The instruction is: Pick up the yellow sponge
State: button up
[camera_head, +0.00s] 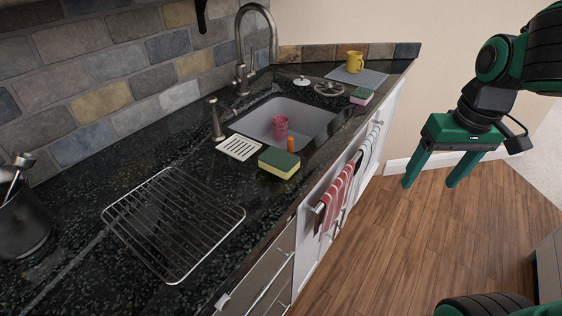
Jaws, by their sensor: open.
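A yellow sponge with a dark green top (279,163) lies on the black counter, in front of the sink. A second sponge, pink with a green top (361,96), lies farther back on the counter, right of the sink. My green gripper (428,186) is at the right, over the wooden floor, away from the counter. Its two fingers point down, apart, with nothing between them.
A white soap dish (239,147) and an orange item (290,145) are near the yellow sponge. A pink cup (280,128) is in the sink (309,117). A wire rack (173,222) lies nearer. A yellow mug (354,62) stands far back. Striped towels (337,194) hang in front.

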jog(key=w+a+r+n+t+y, duration=0.15)
jog(key=w+a+n, duration=0.35)
jog(key=w+a, duration=0.55)
jog(key=n+y, duration=0.2)
jog(key=n, duration=0.4)
send_near(282, 158)
jog(key=x, duration=0.3)
jog(key=shift+s+a+g, duration=0.15)
jog(key=shift+a+g, duration=0.1)
jog(key=shift+a, duration=0.05)
jog(key=shift+w+d+x, duration=0.1)
jog(key=shift+x, duration=1.4)
jog(key=shift+w+d+x, duration=0.1)
jog(key=shift+d+x, duration=0.05)
jog(key=shift+x, duration=1.35)
jog(key=c, duration=1.1)
